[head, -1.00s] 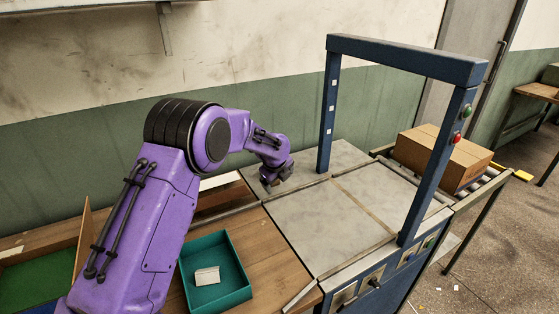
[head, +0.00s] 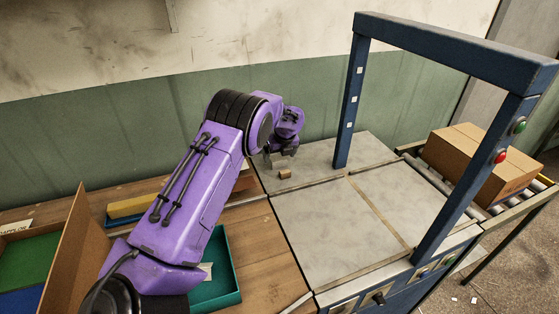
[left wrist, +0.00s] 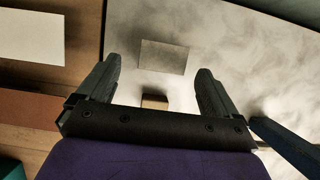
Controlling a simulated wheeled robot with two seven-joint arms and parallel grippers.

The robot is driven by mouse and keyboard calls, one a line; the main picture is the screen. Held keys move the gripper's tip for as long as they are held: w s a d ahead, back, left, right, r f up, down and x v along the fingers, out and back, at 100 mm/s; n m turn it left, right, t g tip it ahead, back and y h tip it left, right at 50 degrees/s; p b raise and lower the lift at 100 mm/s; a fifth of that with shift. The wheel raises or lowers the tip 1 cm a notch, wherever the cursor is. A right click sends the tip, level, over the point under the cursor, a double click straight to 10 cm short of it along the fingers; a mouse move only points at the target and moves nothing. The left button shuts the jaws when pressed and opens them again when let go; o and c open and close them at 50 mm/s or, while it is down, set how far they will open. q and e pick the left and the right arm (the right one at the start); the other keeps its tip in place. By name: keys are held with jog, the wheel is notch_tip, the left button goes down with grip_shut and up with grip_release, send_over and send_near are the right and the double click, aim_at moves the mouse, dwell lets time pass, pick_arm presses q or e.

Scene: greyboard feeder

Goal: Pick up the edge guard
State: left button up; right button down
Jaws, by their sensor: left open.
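A small brown piece (head: 285,174), which I take to be the edge guard, lies on the pale worktop just below my left gripper (head: 281,158). In the left wrist view the brown piece (left wrist: 154,102) shows between the two fingers, close to the gripper's palm, its lower part hidden by the gripper body. The left gripper (left wrist: 160,82) is open, with clear space on both sides of the piece. Neither finger appears to touch it. My right gripper is not in view.
A blue frame (head: 346,110) arches over the worktop (head: 330,222). A cardboard box (head: 482,160) sits on rollers at right. A teal tray (head: 232,290) is partly behind my left arm.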

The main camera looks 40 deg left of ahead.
aim_at(278, 162)
pick_arm(q)
jog(key=x, duration=0.2)
jog(key=shift+w+f, duration=0.2)
jog(key=shift+f, duration=0.2)
jog(key=shift+r, duration=0.1)
jog(key=c, duration=1.1)
jog(key=shift+r, duration=0.1)
